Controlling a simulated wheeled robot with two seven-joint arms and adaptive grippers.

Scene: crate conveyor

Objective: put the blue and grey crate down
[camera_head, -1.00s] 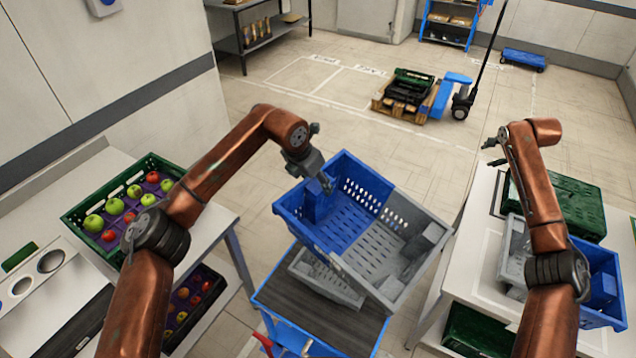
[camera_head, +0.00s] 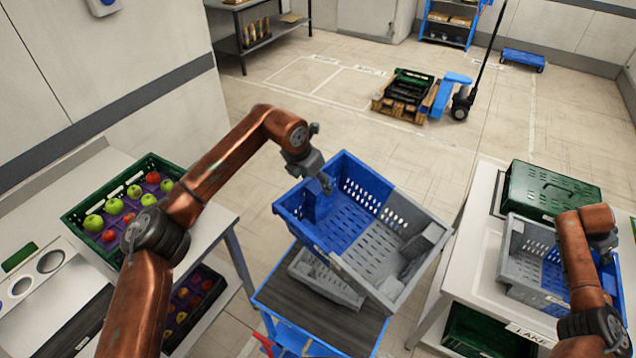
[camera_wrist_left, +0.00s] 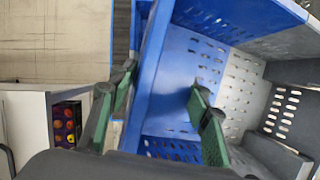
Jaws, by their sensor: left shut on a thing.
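The blue and grey crate (camera_head: 398,275) is tilted above a low cart, with its blue half to the left and its grey half to the right. It looks empty apart from inner blocks of its own colours. My left gripper (camera_head: 324,184) is shut on its blue left wall. In the left wrist view the green-padded fingers (camera_wrist_left: 155,110) straddle the blue crate wall (camera_wrist_left: 152,70). My right gripper (camera_head: 604,254) is at the far right over another blue and grey crate (camera_head: 535,290); its fingers are too hidden to read.
The cart (camera_head: 290,305) has a dark top with a grey crate (camera_head: 318,284) on it, beneath the held crate. A table with a green crate of apples (camera_head: 75,217) stands left.

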